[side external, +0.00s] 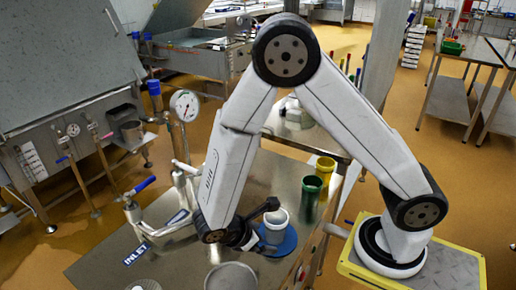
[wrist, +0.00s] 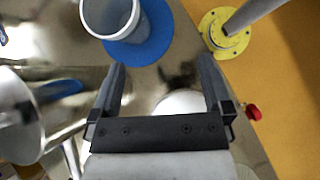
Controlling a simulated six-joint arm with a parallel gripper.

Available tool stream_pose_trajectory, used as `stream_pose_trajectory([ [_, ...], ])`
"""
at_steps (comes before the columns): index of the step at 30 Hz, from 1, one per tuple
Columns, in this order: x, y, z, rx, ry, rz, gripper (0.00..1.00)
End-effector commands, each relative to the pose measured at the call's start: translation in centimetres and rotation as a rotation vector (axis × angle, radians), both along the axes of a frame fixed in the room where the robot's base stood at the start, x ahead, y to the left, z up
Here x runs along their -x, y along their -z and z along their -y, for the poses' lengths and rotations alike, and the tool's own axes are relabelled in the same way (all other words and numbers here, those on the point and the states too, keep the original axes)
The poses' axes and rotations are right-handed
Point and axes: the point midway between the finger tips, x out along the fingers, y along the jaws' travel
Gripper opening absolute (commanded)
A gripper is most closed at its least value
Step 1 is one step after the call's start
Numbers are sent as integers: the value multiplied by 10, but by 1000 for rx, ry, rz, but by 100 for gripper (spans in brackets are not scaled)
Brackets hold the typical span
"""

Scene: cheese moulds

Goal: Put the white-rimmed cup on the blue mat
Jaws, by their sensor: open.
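The white-rimmed cup (side external: 275,222), with a grey-blue body, stands upright on the round blue mat (side external: 287,247). In the wrist view the cup (wrist: 108,18) is at the top left, over the left part of the mat (wrist: 158,35). My gripper (side external: 258,222) is low beside the cup, on its left in the side view. In the wrist view its two fingers (wrist: 162,68) are wide apart with nothing held between them. The cup lies beyond the left fingertip, outside the gap. The far side of the mat is partly hidden by the cup.
A green cup (side external: 310,197) and a yellow cup (side external: 325,168) stand behind to the right. A round grey container (side external: 232,277) is at the front. Metal pipework with a blue-handled valve (side external: 140,186) and a gauge (side external: 184,105) are to the left. Bare steel tabletop (side external: 105,268) lies front left.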

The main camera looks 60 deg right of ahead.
Motion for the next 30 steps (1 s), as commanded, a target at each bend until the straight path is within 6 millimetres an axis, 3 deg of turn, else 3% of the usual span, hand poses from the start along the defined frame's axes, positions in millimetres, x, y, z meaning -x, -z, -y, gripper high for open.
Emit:
stream_pose_trajectory([
  [18, -13, -72, 30, -507, 764, 606, 100],
  [24, -18, -90, 43, -586, 917, 774, 100],
  [30, -20, -96, 48, -609, 969, 833, 100],
])
